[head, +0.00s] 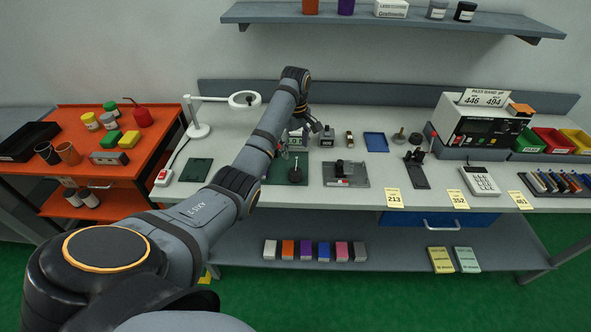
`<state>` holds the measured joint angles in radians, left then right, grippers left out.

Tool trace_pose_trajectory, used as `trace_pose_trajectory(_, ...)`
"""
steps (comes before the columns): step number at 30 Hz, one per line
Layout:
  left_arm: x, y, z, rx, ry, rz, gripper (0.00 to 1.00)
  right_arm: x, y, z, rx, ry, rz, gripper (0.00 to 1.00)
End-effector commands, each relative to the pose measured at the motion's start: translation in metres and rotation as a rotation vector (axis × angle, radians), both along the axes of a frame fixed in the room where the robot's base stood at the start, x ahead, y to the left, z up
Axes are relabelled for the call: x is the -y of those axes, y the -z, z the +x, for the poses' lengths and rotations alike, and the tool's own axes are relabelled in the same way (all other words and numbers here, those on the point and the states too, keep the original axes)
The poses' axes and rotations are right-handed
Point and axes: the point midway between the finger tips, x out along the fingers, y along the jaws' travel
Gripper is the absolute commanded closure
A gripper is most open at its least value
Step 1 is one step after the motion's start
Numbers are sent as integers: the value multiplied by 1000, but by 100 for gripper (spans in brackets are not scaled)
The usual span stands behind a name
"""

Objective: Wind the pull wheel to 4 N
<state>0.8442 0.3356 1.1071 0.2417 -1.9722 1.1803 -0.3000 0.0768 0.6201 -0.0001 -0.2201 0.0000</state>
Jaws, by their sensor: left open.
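My left arm reaches over the bench from the lower left, and its left gripper (313,126) is above the middle of the bench, open, small in view. A small pale device (297,138) stands just below and left of it; I cannot tell whether they touch. In front, a dark green plate (298,164) carries a dark round part (294,178) with a thin upright post, partly hidden by my arm. A grey plate (361,180) with a dark fixture lies to its right. I cannot tell which part is the pull wheel, and no force reading is legible. My right gripper is not in view.
A white magnifier lamp (198,128) stands at the left. An orange cart stands left.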

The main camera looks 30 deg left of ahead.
Motion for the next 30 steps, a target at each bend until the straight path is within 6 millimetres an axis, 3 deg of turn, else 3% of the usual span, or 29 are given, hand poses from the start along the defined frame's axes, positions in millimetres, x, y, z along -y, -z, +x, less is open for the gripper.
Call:
trace_pose_trajectory(5, 0, 13, -1, -2, 2, 0, 31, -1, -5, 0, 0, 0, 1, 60)
trace_pose_trajectory(18, 1, 96, -1, -1, 5, 1, 31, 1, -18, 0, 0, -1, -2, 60)
trace_pose_trajectory(30, 0, 106, 0, 3, 5, 2, 33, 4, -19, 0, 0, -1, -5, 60)
